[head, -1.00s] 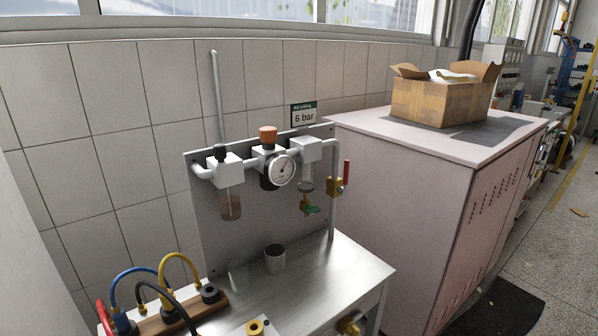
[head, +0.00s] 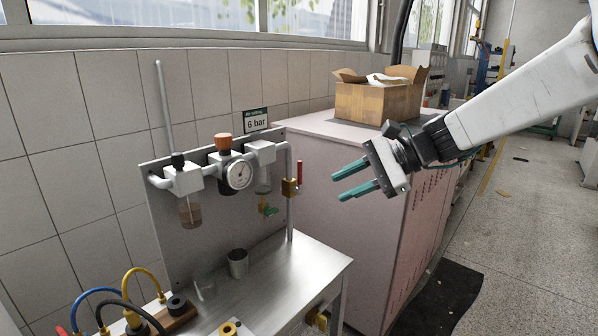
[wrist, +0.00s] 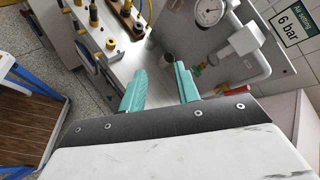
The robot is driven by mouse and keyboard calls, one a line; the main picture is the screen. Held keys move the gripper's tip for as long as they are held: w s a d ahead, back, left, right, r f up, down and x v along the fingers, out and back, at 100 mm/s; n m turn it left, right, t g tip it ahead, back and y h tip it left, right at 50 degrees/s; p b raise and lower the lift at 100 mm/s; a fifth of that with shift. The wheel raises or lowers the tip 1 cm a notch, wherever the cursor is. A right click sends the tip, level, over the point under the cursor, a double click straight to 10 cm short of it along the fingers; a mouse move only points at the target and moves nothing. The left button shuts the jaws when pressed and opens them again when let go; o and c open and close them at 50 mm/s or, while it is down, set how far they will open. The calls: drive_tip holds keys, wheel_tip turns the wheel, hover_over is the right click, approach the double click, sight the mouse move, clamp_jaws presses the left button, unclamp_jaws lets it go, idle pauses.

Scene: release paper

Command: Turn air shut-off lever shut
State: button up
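The air shut-off lever (head: 299,173) is a red handle on a brass valve (head: 289,188), on the vertical pipe at the right of the air panel. The handle points upward along the pipe. In the wrist view, a red piece that looks like the lever (wrist: 236,90) shows just beyond my gripper's plate, partly hidden. My gripper (head: 339,187) has two teal fingers, spread apart with nothing between them. It hangs in the air to the right of the lever in the head view, apart from it. The fingers also show in the wrist view (wrist: 161,70).
The panel carries a round gauge (head: 238,175), an orange-brown knob (head: 223,141) and a green drain tap (head: 268,210). A metal cup (head: 238,263) stands on the steel bench (head: 300,268) below. A pink cabinet (head: 340,220) with a cardboard box (head: 375,102) stands behind my gripper.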

drive_tip(key=w+a+f+m+t+y, duration=0.2)
drive_tip(key=w+m, duration=0.1)
drive_tip(key=w, duration=0.5)
drive_tip(key=w+a+f+m+t+y, duration=0.1)
drive_tip(key=w+a+f+m, duration=0.1)
drive_tip(key=w+m, duration=0.35)
drive_tip(key=m+t+y, duration=0.1)
drive_tip(key=m+t, duration=0.3)
approach(300, 182)
wheel_tip(300, 182, up, 3)
drive_tip(key=w+a, duration=0.2)
drive_tip(key=x, duration=0.7)
drive_tip(key=shift+w+a+r, duration=0.1)
drive_tip(key=shift+a+r, duration=0.2)
drive_tip(key=shift+a, duration=0.1)
clamp_jaws()
